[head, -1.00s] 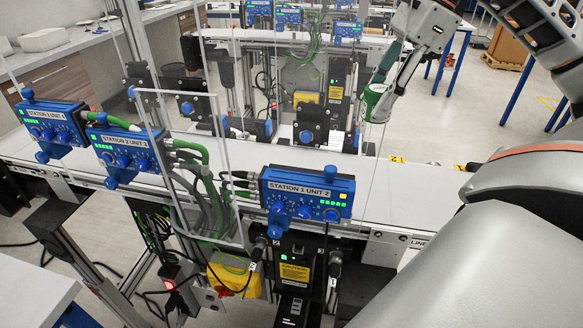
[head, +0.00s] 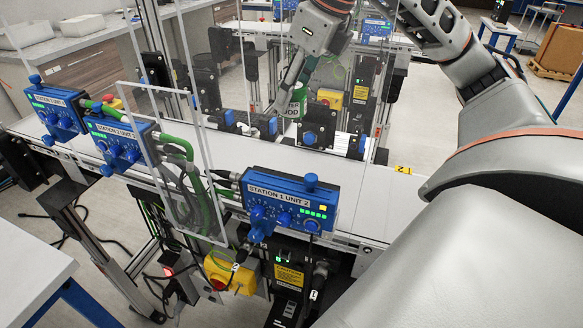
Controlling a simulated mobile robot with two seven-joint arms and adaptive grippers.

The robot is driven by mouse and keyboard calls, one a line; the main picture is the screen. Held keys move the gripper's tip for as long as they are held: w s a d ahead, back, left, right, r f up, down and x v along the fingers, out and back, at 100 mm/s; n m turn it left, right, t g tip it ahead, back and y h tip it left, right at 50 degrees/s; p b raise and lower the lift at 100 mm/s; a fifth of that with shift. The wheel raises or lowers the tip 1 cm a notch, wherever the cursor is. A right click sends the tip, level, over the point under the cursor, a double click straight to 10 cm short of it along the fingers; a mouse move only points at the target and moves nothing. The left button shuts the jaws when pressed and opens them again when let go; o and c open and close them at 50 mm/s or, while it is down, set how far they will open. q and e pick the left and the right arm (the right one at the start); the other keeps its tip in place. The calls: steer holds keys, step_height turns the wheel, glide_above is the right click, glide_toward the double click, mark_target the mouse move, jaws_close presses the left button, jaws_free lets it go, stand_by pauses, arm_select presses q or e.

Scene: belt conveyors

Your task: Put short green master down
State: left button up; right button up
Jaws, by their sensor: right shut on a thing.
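The short green master (head: 298,104) is a small green piece with a pale lettered label. It is in the upper middle of the head view, among the fixtures at the far side of the belt. My right gripper (head: 292,88) reaches down from the top of the view and is shut on it. The fingers and clear panels partly cover the piece, so I cannot tell whether it touches a surface. My left gripper is not in view.
The near white conveyor belt (head: 370,186) has free room at the right. Blue station boxes, including Station 1 Unit 2 (head: 285,205), line its near edge. An upright clear panel (head: 185,190) and green cables stand by it. Blue-knobbed black fixtures (head: 318,135) stand behind.

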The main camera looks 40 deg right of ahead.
step_height(320, 180, down, 13)
steer(key=b, duration=0.4)
steer(key=shift+r, duration=0.1)
steer(key=shift+f+b, duration=0.55)
steer(key=shift+f, duration=1.75)
steer(key=shift+f, duration=0.1)
steer(key=o, duration=1.3)
steer(key=shift+s+r, duration=0.1)
steer(key=shift+r, duration=0.25)
steer(key=p+v, duration=0.2)
steer(key=v, duration=0.9)
steer(key=shift+s+r, duration=0.15)
steer(key=shift+r, duration=0.05)
